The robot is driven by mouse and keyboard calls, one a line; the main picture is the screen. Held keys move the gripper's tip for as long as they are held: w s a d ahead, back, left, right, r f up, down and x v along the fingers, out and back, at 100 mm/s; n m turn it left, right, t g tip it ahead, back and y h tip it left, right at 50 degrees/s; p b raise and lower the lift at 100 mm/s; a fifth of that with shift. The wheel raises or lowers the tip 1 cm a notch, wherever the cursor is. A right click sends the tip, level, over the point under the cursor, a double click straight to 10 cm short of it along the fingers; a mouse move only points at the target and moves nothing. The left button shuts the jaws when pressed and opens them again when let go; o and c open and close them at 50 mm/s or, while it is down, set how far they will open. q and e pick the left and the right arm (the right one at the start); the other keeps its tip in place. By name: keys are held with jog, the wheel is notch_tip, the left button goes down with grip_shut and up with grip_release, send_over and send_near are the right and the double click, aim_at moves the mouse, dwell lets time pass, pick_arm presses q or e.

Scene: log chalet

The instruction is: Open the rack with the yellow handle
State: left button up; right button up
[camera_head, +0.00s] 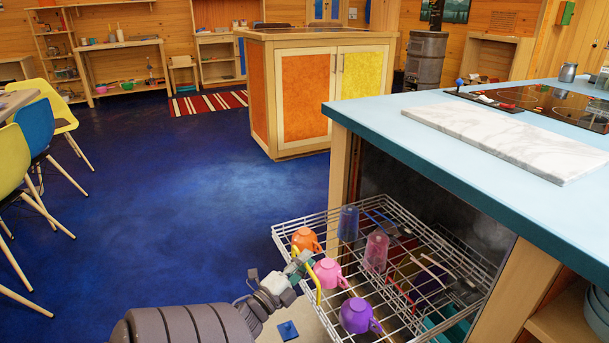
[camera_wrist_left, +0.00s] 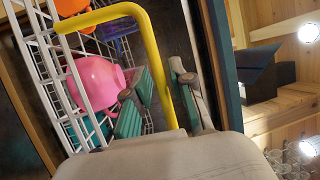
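The wire rack (camera_head: 290,232) is pulled out from under the blue counter at the lower right of the head view. Its yellow handle (camera_head: 319,287) is on the near left side. My left gripper (camera_head: 303,264) is at this handle. In the left wrist view, the yellow handle (camera_wrist_left: 158,60) runs between the two fingers of my left gripper (camera_wrist_left: 168,92), which look closed on it. The rack wires (camera_wrist_left: 45,60) show left of the fingers. A pink cup (camera_head: 329,272), an orange cup (camera_head: 306,240) and a purple cup (camera_head: 357,315) stand in the rack. My right gripper is not in view.
The blue counter (camera_head: 400,125) with a marble slab (camera_head: 510,140) overhangs the rack's right part. Open blue floor (camera_head: 180,200) lies left of the rack. Chairs (camera_head: 38,125) stand at the far left; an orange-and-yellow cabinet (camera_head: 305,98) is behind.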

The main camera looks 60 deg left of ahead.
pick_arm(q)
jog(key=shift+o, duration=0.5)
jog(key=v, duration=1.2)
